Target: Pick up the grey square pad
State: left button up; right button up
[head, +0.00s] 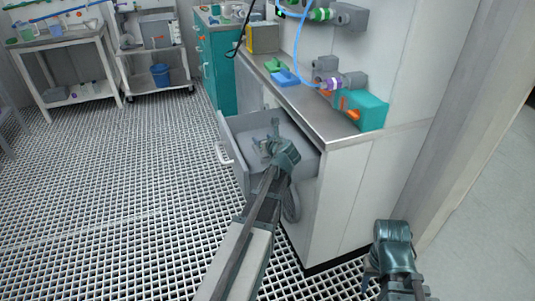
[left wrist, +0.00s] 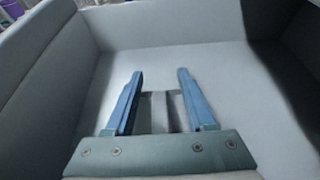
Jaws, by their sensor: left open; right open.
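My left gripper (head: 268,143) is inside an open grey drawer (head: 232,150) below the counter. In the left wrist view its two blue fingers (left wrist: 158,92) are apart above the drawer's pale floor. A flat grey piece with a square outline, which looks like the grey square pad (left wrist: 174,112), lies between the fingers. Its near part is hidden by the gripper body, and I cannot tell whether the fingers touch it. In the head view the arm and gripper cover the pad. My right gripper (head: 398,285) is open at the bottom right, away from the drawer; its fingers are hard to make out.
The drawer walls (left wrist: 55,55) rise close around the left gripper. The counter (head: 318,120) above holds a green item (head: 274,65), a blue tray (head: 286,78) and a teal box (head: 367,110). The grating floor (head: 130,190) is clear to the left.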

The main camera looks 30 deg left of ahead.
pick_arm(q)
grip_shut()
jog(key=shift+r, duration=0.15)
dwell(0.4)
notch_tip(320, 180, up, 10)
jog(key=p, duration=1)
